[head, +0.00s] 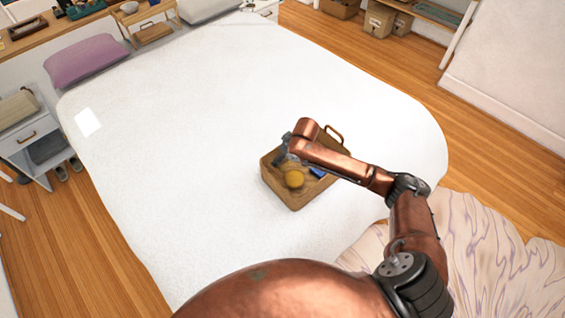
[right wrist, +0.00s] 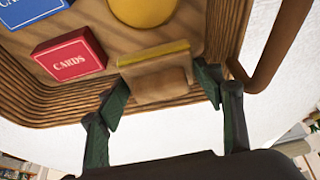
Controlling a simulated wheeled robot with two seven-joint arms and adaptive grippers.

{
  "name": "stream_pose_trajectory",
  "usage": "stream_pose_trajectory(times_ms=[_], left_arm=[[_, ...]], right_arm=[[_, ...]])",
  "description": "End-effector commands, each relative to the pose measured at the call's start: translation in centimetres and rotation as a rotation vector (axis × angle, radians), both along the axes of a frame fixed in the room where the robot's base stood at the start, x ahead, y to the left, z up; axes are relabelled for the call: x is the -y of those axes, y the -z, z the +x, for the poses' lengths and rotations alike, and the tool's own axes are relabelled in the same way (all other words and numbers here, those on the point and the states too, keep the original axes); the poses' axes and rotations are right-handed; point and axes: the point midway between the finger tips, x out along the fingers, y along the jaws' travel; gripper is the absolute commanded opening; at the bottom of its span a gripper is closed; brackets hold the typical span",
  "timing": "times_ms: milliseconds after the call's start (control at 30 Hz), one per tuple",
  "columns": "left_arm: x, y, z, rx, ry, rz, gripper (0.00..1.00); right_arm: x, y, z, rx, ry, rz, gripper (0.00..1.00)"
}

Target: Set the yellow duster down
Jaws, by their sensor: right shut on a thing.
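The yellow duster (right wrist: 153,52) is a small block with a yellow felt layer and a wooden back. My right gripper (right wrist: 161,88) is shut on it, one green finger on each side, in the right wrist view. The duster appears over the inside of a wooden tray (right wrist: 65,107), by one wall. I cannot tell whether it touches the tray floor. In the head view my right gripper (head: 284,156) is at the left part of the tray (head: 294,203), and the duster cannot be made out there. My left gripper is not in view.
The tray stands on a white bed (head: 190,130) with wide clear room around it. It holds a yellow round thing (right wrist: 143,8), a red cards box (right wrist: 70,55) and a blue box (right wrist: 30,10). A tray handle (right wrist: 280,50) rises beside my gripper. A purple pillow (head: 86,62) lies far left.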

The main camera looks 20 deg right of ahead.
Motion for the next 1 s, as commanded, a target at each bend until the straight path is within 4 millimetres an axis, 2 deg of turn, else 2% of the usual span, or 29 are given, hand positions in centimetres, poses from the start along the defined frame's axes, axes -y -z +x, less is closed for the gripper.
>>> stream_pose_trajectory(times_ms=[233, 500, 900, 933, 1000], left_arm=[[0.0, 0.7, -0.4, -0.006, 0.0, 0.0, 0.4], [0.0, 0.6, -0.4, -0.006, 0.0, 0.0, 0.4], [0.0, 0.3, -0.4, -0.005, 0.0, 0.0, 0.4], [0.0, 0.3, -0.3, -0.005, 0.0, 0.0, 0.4], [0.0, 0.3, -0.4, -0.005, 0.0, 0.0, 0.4]], right_arm=[[0.0, 3.3, 0.1, -0.003, 0.0, -0.001, 0.36], [0.0, 3.3, 0.1, -0.001, 0.0, -0.001, 0.36], [0.0, 4.4, 0.1, -0.001, 0.001, -0.001, 0.36], [0.0, 4.4, 0.1, -0.001, 0.0, -0.001, 0.63], [0.0, 4.4, 0.1, -0.001, 0.0, -0.001, 0.68]])
